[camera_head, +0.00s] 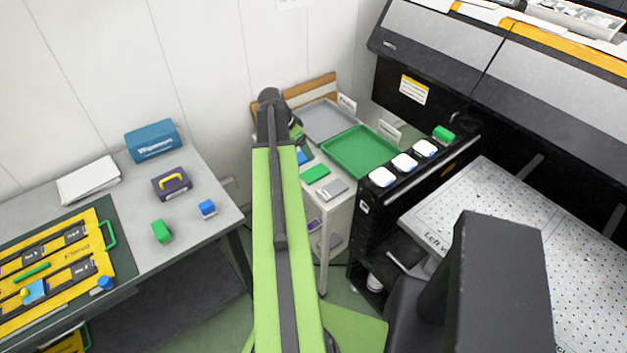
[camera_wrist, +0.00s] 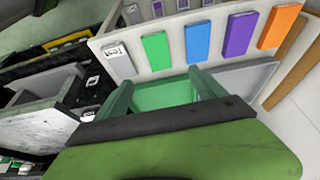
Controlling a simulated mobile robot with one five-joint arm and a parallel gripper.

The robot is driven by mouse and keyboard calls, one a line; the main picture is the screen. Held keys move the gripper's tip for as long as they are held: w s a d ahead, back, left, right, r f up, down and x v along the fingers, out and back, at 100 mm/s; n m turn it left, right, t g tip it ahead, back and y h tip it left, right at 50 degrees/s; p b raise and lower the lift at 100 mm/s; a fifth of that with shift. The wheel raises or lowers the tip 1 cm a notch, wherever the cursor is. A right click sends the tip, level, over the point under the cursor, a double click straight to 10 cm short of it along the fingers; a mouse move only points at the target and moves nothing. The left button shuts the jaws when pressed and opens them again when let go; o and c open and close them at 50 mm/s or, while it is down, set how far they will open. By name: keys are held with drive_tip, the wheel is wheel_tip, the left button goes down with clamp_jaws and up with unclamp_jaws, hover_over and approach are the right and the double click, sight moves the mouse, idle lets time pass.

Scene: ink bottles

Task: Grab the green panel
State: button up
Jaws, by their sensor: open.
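The green panel (camera_head: 315,173) is a small flat rectangle lying on the white side table (camera_head: 342,202), between a grey panel (camera_head: 332,188) and a blue one (camera_head: 301,156). In the wrist view the green panel (camera_wrist: 156,48) sits in a row between the grey and blue (camera_wrist: 197,42) panels. My gripper (camera_wrist: 162,86) shows two green fingers spread apart with nothing held between them. The green panel lies beyond the fingertips, apart from them. In the head view my arm mostly hides the gripper.
A green tray (camera_head: 362,152) and a grey tray (camera_head: 327,121) lie behind the panels. Purple (camera_wrist: 240,34) and orange (camera_wrist: 281,25) panels continue the row. The black printer (camera_head: 410,190), with white-topped bottles (camera_head: 404,162), stands close on the right. A grey table (camera_head: 205,185) is on the left.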

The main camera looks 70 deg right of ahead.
drive_tip(key=b, duration=0.8)
hover_over(314, 172)
drive_tip(key=w+a, duration=0.1)
drive_tip(key=a, duration=0.1)
drive_tip(key=f, duration=0.9)
drive_tip(key=shift+w+f, duration=0.2)
drive_tip(key=shift+f, duration=0.05)
drive_tip(key=shift+s+f, duration=0.1)
drive_tip(key=shift+f, duration=0.1)
drive_tip(key=shift+r, duration=0.1)
drive_tip(key=b+x, duration=0.5)
drive_tip(key=shift+a+f, duration=0.15)
drive_tip(key=shift+f, duration=0.1)
drive_tip(key=shift+r, duration=0.15)
drive_tip(key=c, duration=1.5)
